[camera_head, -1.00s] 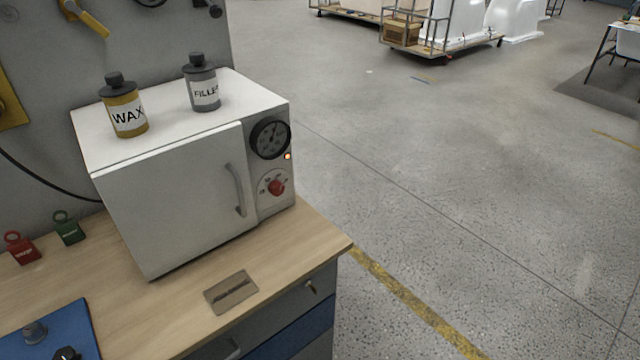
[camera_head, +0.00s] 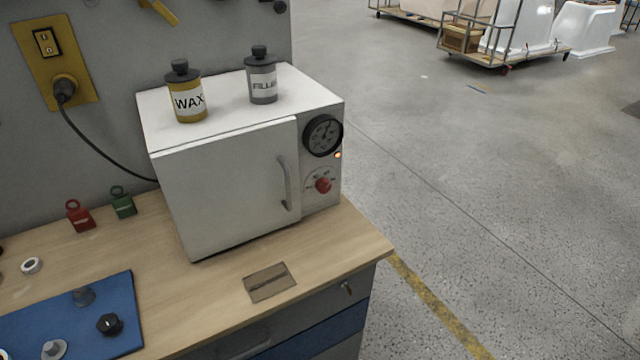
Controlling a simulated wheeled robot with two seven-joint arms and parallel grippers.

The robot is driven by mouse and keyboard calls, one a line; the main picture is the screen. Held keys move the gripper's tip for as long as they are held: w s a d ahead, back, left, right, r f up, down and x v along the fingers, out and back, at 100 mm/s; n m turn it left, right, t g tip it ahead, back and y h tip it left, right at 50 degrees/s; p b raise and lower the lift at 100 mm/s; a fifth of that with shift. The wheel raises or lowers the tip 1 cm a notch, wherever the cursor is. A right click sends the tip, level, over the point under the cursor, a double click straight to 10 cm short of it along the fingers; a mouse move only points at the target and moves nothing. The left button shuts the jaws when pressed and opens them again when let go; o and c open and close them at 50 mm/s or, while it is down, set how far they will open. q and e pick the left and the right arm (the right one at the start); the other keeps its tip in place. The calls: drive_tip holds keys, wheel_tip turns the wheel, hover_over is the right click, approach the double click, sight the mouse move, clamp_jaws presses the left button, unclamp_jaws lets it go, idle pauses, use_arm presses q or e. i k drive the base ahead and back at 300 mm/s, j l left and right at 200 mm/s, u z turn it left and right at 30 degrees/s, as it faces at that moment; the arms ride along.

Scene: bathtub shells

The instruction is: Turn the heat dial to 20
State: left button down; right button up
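The heat dial (camera_head: 323,185) is a red knob on a pale round scale, low on the right front panel of a white oven (camera_head: 228,185). The scale's numbers are too small to read. A round black gauge (camera_head: 323,135) sits above the dial, with a small lit orange lamp (camera_head: 338,155) between them at the right. The oven door is shut, with a grey vertical handle (camera_head: 286,184). Neither of my grippers shows in the head view.
A wax bottle (camera_head: 187,96) and a filler bottle (camera_head: 262,78) stand on the oven. The wooden bench (camera_head: 345,235) holds a brown plate (camera_head: 269,281), red and green tags (camera_head: 123,203), and a blue mat (camera_head: 100,335) with knobs. Open floor (camera_head: 480,200) lies to the right.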

sight(323, 185)
drive_tip(key=l, duration=1.05)
drive_tip(key=i+l, duration=0.15)
drive_tip(key=l, duration=0.95)
drive_tip(key=k+z, duration=0.05)
